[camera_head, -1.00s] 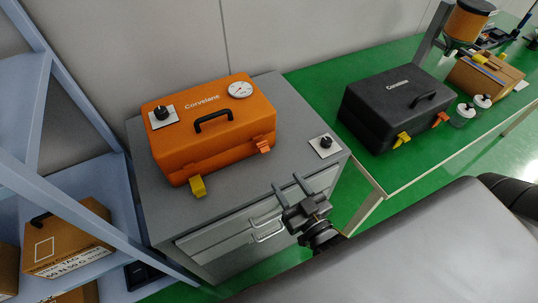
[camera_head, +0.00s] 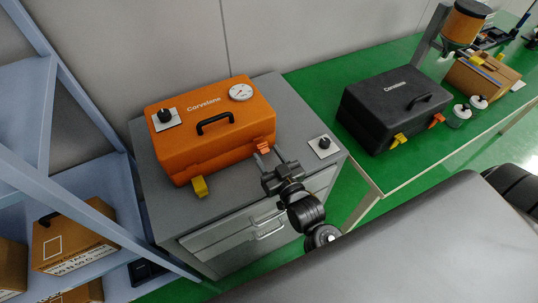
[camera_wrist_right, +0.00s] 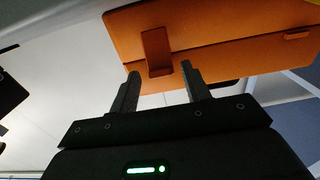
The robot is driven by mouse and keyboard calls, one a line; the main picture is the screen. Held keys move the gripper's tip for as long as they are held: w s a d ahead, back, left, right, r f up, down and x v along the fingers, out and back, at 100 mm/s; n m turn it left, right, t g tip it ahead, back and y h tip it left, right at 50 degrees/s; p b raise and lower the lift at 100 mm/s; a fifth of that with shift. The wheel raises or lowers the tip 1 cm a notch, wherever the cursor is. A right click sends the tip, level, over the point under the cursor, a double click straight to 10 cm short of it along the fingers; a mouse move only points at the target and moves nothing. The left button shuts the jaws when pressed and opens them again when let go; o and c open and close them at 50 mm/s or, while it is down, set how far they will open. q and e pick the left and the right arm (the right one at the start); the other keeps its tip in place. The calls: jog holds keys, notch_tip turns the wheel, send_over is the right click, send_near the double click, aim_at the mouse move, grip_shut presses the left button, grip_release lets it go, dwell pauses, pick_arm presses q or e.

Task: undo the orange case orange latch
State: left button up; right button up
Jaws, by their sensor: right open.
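The orange case (camera_head: 215,135) sits closed on top of the grey cabinet. Its orange latch (camera_head: 263,147) is on the front face near the right end and looks folded down against the case. In the right wrist view the orange latch (camera_wrist_right: 156,52) appears just beyond and between my fingertips. My right gripper (camera_head: 268,158) is open, its fingers pointing at the latch; it also shows in the wrist view (camera_wrist_right: 158,72). I cannot tell whether the fingers touch the latch. The case's yellow latch (camera_head: 200,187) sticks out at the left front. My left gripper is not in view.
The grey cabinet (camera_head: 225,200) has drawers with handles below the case. A black knob on a white plate (camera_head: 323,146) is to the right. A black case (camera_head: 395,108) with yellow and orange latches stands on the green bench (camera_head: 313,80). Blue shelving is at left.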

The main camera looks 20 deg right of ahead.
jog(key=c, duration=1)
jog(key=f+t+b, duration=0.1)
jog(key=b, duration=0.1)
jog(key=f+t+b, duration=0.1)
jog(key=b, duration=0.2)
jog(key=shift+s, duration=0.35)
jog(key=shift+r+t+b, duration=0.1)
jog(key=shift+t+b, duration=0.3)
jog(key=shift+b, duration=0.1)
jog(key=shift+s, duration=0.1)
jog(key=shift+r, duration=0.1)
jog(key=o, duration=1)
